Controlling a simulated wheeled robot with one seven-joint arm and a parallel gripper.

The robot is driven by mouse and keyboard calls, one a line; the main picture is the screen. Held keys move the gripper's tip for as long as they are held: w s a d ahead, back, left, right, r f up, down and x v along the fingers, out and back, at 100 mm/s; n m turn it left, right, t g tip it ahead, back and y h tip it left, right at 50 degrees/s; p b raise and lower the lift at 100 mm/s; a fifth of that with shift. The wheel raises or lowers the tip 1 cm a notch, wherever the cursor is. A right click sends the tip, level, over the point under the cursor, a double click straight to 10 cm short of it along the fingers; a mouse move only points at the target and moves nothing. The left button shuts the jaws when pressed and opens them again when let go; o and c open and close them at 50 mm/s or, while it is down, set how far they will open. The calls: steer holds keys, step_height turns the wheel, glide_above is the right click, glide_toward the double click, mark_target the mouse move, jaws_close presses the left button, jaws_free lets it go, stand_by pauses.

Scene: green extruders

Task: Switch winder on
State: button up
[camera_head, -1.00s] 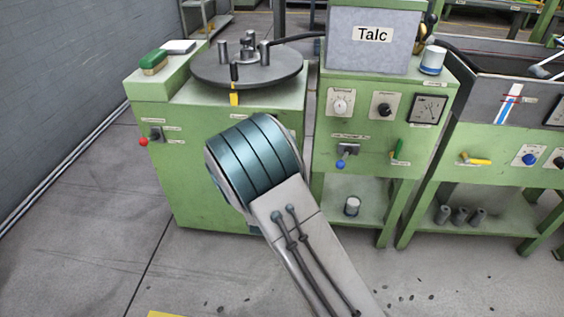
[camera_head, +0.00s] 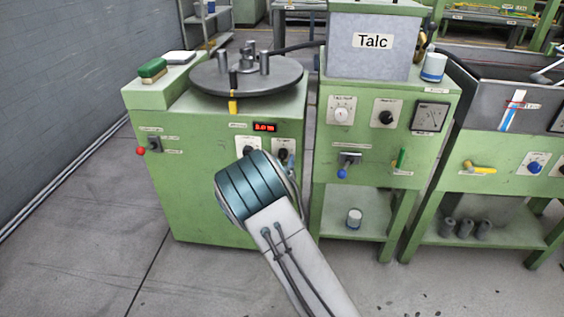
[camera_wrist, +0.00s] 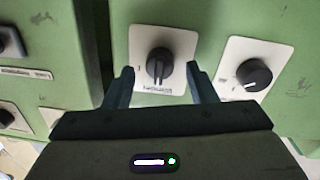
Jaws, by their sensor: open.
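The winder is the green cabinet (camera_head: 190,200) at the left, with a dark round turntable (camera_head: 245,76) on top. Its front has a lit red display (camera_head: 265,127) and two black knobs on white plates. The right knob (camera_head: 283,153) is partly hidden by my arm. In the wrist view this black rotary knob (camera_wrist: 160,64) sits between the fingertips of my open gripper (camera_wrist: 160,70), its ridge roughly upright in the picture. I cannot tell whether the fingers touch it. The other knob (camera_wrist: 254,75) is to the right there.
A red-ball lever (camera_head: 145,149) is on the winder's left front. The talc cabinet (camera_head: 375,160), with a blue-ball lever (camera_head: 343,170), stands close at the right across a narrow gap. Open floor lies in front.

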steer(key=shift+w, duration=0.75)
steer(key=c, duration=1)
steer(key=shift+o, duration=0.2)
